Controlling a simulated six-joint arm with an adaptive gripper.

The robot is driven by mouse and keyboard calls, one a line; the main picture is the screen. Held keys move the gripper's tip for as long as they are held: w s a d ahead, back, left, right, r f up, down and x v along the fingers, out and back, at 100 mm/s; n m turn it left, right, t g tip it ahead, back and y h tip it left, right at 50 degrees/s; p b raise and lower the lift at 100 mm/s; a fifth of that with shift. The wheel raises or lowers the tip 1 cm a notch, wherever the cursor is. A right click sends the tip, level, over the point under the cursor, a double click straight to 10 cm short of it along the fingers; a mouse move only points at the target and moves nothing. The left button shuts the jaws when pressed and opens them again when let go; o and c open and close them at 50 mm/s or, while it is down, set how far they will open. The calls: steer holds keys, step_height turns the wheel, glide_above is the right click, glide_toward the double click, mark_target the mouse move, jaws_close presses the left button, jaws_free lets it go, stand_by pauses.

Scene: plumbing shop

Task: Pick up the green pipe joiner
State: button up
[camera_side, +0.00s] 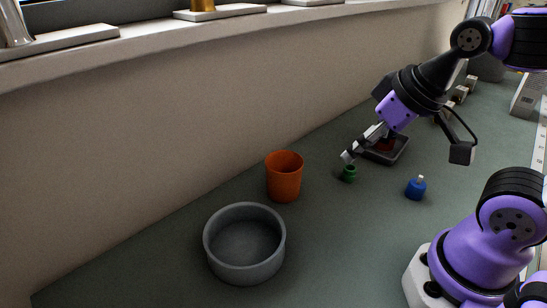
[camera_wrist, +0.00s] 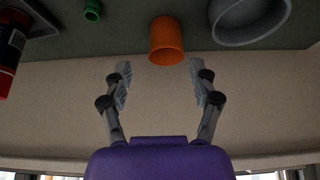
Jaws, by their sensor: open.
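The green pipe joiner (camera_side: 349,174) is a small short ring-like piece standing on the dark green table, right of the orange cup. It also shows at the top left of the wrist view (camera_wrist: 92,10). My gripper (camera_side: 352,152) is just above and behind the joiner in the side view, apart from it as far as I can tell. In the wrist view my gripper's (camera_wrist: 160,86) two fingers are spread wide with nothing between them, and the joiner lies outside them, up and to the left.
An orange cup (camera_side: 284,178) and a grey round bowl (camera_side: 219,262) stand left of the joiner. A blue piece (camera_side: 416,189) stands to its right. A dark square tray (camera_side: 396,154) holding something red lies behind. The wall and ledge run along the back. The front table is clear.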

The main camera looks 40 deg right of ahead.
steer(key=g, duration=0.6)
glide_above(350, 169)
steer(key=a, duration=0.1)
steer(key=f, duration=1.1)
steer(key=shift+a+f, duration=0.2)
steer(key=f, duration=0.5)
steer(key=shift+s+d+f, duration=0.15)
steer(key=shift+s+f, duration=0.1)
steer(key=shift+f, duration=0.1)
steer(key=c, duration=0.8)
